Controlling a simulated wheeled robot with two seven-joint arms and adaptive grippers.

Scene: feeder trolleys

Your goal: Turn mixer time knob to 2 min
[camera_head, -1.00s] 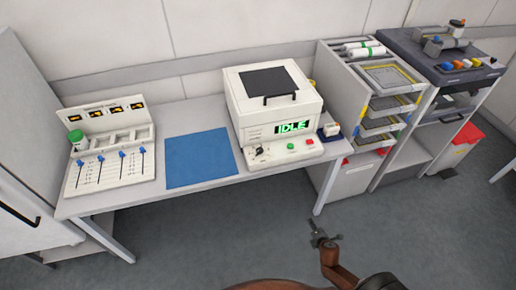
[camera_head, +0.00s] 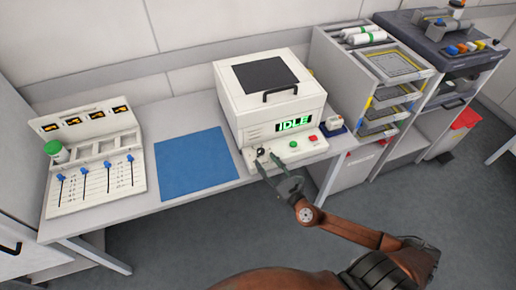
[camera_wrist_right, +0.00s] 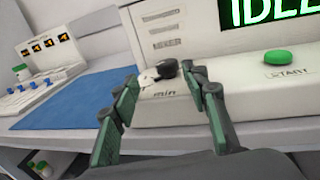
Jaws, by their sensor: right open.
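The mixer (camera_head: 236,105) is a white box on the table with a dark lid panel and a green display reading IDLE (camera_head: 294,124). Its black time knob (camera_head: 261,152) is at the left of the low front panel, left of a green button (camera_head: 293,144) and a red button (camera_head: 312,138). In the right wrist view the black knob (camera_wrist_right: 167,68) shows between my fingertips, with "min" printed below it; its setting is not readable. My right gripper (camera_head: 267,160) is open at the knob, its fingers on either side; contact cannot be told. My left gripper is not in view.
A blue mat (camera_head: 196,164) lies left of the mixer. Further left stands a white panel with several blue sliders (camera_head: 95,178) and a green-capped jar (camera_head: 56,151). A tray rack (camera_head: 345,75) stands beyond.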

